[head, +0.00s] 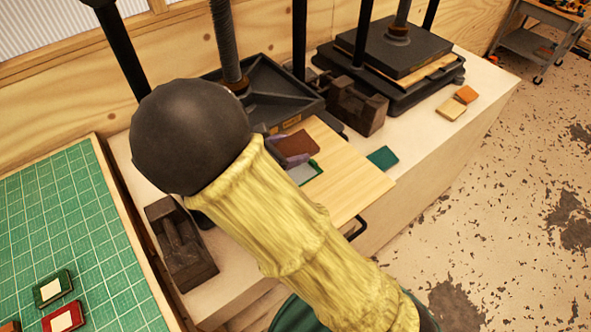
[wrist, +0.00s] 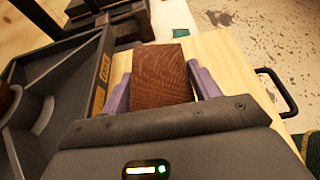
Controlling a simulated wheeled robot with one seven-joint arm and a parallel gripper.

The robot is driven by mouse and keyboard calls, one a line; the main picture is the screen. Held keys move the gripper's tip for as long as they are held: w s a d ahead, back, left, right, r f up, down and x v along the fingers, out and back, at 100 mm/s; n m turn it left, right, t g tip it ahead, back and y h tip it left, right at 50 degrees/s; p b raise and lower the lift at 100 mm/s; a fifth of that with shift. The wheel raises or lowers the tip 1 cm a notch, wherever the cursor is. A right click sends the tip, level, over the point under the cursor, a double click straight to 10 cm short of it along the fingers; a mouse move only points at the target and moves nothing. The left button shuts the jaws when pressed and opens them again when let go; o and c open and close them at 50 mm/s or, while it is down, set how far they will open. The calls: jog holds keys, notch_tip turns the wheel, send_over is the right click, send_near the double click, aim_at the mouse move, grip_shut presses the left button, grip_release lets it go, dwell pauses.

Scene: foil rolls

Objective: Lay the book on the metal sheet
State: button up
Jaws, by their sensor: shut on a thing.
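My gripper (head: 294,146) is shut on a brown book (head: 297,143), with a purple finger on either side of it. The book and both fingers also show in the wrist view (wrist: 161,74). The book is held over a pale wooden board (head: 352,182); I cannot tell the exact height. A flat pale grey piece (head: 303,173) with a green edge lies on the board just below the book in the picture. It looks like the metal sheet, but my arm and the book hide part of it.
A black press (head: 262,88) stands behind the board, and a second press (head: 395,52) is farther right. Dark blocks (head: 357,106) stand nearby. A small green book (head: 382,158) lies right of the board. A green cutting mat (head: 70,220) with small books is at left.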

notch_tip(320, 180, down, 5)
jog(key=shift+w+a, duration=0.1)
jog(key=shift+f, duration=0.1)
jog(key=shift+f+p, duration=0.4)
jog(key=shift+f, duration=1.6)
jog(key=o, duration=1)
jog(key=b+v, duration=0.1)
jog(key=v, duration=1.1)
jog(key=shift+b, duration=0.3)
